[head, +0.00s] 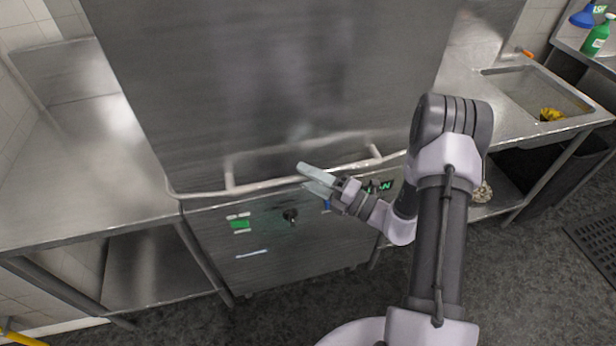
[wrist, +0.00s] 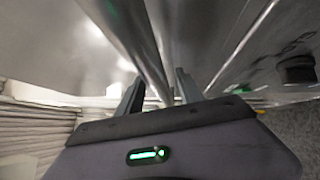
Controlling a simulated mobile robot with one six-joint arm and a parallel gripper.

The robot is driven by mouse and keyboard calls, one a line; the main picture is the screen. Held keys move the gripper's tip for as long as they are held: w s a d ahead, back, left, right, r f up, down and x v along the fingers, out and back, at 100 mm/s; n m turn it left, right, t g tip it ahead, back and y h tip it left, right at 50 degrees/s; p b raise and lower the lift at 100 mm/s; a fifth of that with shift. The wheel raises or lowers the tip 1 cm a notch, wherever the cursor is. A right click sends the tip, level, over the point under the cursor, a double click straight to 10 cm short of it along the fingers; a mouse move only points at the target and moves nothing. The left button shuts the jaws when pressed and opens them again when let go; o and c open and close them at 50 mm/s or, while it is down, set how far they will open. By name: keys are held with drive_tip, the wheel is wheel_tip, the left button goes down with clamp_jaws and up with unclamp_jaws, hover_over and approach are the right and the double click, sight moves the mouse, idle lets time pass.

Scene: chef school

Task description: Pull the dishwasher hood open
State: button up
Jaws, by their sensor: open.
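The dishwasher hood (head: 270,80) is a large brushed-steel box, standing low over the steel front panel (head: 270,250). A pale handle bar (head: 205,193) runs across the hood's lower front edge. My gripper (head: 309,177) is open at the middle of this bar, with its fingers pointing left and toward the hood. In the wrist view, the bar (wrist: 160,45) runs down between the two open fingers (wrist: 159,92). I cannot tell whether either finger touches it.
A steel counter (head: 80,170) adjoins on the left. On the right are a counter with a sink (head: 535,90), a yellow item (head: 550,114) and a green bottle (head: 596,37). The front panel carries a dark knob (head: 290,215). Dark floor lies in front.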

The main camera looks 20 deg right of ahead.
clamp_jaws()
idle(1.4)
